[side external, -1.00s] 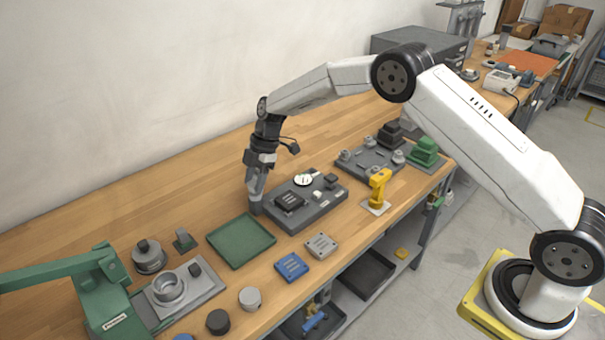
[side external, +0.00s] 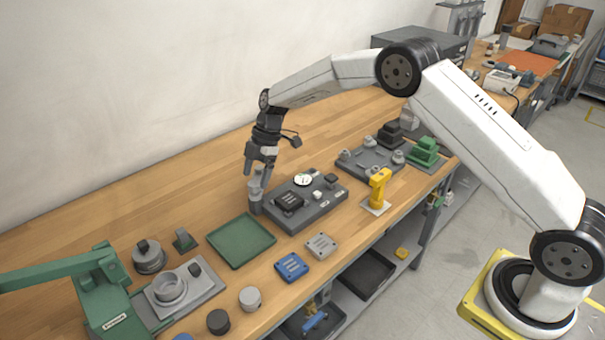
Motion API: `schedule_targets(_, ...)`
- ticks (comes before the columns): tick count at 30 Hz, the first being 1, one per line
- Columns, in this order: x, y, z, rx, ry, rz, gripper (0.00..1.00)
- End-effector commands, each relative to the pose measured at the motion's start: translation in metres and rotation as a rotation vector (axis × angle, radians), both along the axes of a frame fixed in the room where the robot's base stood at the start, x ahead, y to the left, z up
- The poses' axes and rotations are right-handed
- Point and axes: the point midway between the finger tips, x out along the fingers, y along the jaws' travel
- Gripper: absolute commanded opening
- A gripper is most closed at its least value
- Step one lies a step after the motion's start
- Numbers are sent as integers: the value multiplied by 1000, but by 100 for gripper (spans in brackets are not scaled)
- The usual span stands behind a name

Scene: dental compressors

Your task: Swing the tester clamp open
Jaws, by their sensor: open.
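The tester (side external: 325,207) is a dark grey box on the bench, with a white round dial (side external: 303,180) and a black block (side external: 289,201) on top. An upright grey post (side external: 255,193) stands at its left end; it looks like part of the clamp, but the clamp's exact position is too small to tell. My gripper (side external: 259,174) points down just above the post, with its fingers apart and nothing held. I cannot tell whether a finger touches the post.
A green tray (side external: 241,258) lies in front of the tester. Blue (side external: 291,266) and grey (side external: 321,245) plates lie near the front edge. A yellow tool (side external: 378,187) and a grey fixture plate (side external: 367,165) stand to the right.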

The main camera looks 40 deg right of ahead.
Motion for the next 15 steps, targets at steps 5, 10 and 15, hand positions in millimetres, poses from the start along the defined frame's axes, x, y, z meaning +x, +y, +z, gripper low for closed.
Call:
schedule_targets(5, 1, -9, 23, 0, -2, 0, 84)
schedule_targets(10, 1, -17, 42, -1, -3, 0, 84)
schedule_targets(15, 1, -22, 53, -1, -1, 1, 84)
